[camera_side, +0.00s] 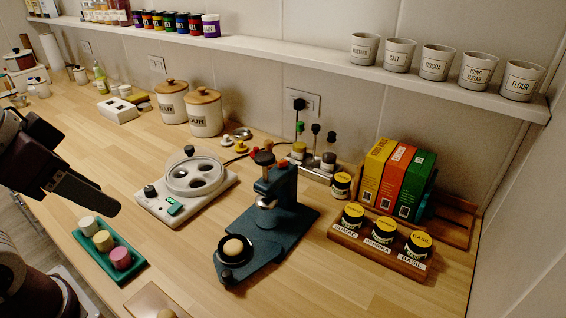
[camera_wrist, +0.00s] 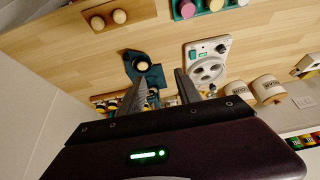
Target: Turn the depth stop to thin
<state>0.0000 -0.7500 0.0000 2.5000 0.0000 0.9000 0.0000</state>
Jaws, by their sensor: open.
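A teal-blue press (camera_side: 268,225) stands on the wooden counter, with a dark base plate. A pale dough ball (camera_side: 233,247) sits on a round black plate at its front. A dark knob (camera_side: 264,158) tops its column. I cannot make out which part is the depth stop, or any thin marking. In the wrist view the press (camera_wrist: 136,62) shows beyond the fingers, partly hidden by one. My gripper (camera_side: 112,208) is at the left of the side view, well apart from the press. Its fingers (camera_wrist: 162,85) are apart and empty in the wrist view.
A white appliance with a round dish (camera_side: 160,208) stands left of the press. A green tray (camera_side: 100,262) with colored pieces is at the front left. A spice rack (camera_side: 375,257) and upright boxes (camera_side: 395,175) are at the right. A shelf (camera_side: 300,62) runs above.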

